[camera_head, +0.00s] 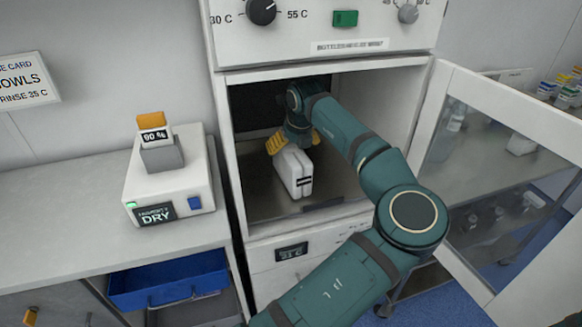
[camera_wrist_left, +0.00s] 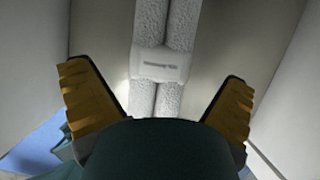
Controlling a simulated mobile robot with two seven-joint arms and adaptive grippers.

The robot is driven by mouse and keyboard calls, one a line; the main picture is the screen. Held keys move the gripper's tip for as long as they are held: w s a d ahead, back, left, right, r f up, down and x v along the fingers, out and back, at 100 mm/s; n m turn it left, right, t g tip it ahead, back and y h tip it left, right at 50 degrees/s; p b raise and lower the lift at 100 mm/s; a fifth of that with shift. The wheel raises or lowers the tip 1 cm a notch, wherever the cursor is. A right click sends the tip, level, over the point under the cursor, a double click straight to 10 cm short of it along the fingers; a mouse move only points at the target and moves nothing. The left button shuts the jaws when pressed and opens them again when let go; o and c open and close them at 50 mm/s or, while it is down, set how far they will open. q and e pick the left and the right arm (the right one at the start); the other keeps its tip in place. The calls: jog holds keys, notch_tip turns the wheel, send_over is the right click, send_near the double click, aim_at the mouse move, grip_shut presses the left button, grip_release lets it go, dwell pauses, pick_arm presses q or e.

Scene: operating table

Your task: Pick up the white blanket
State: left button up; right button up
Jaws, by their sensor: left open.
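The white blanket (camera_head: 294,173) is a folded, rolled bundle standing on the floor of the open warming cabinet (camera_head: 262,205). A dark label shows on its end. In the left wrist view the blanket (camera_wrist_left: 163,65) has a fuzzy texture, two lobes and a pale band with small print across them. My left gripper (camera_head: 292,143) is inside the cabinet, above the blanket's far end. Its yellow fingers are open, and in the wrist view the gripper (camera_wrist_left: 157,88) has one finger on each side of the blanket, with gaps between. My right gripper is not in view.
The cabinet's glass door (camera_head: 505,135) stands open to the right, and the cabinet walls are close around my arm. A white device (camera_head: 170,190) marked DRY sits on the left counter (camera_head: 60,215). A blue drawer (camera_head: 168,283) is pulled out below.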

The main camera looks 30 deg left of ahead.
aim_at(291, 149)
pick_arm(q)
jog(key=b+x, duration=0.1)
jog(key=x, duration=0.2)
jog(key=shift+f, duration=0.2)
jog(key=shift+r, duration=0.1)
jog(key=c, duration=1.4)
jog(key=shift+r, duration=0.1)
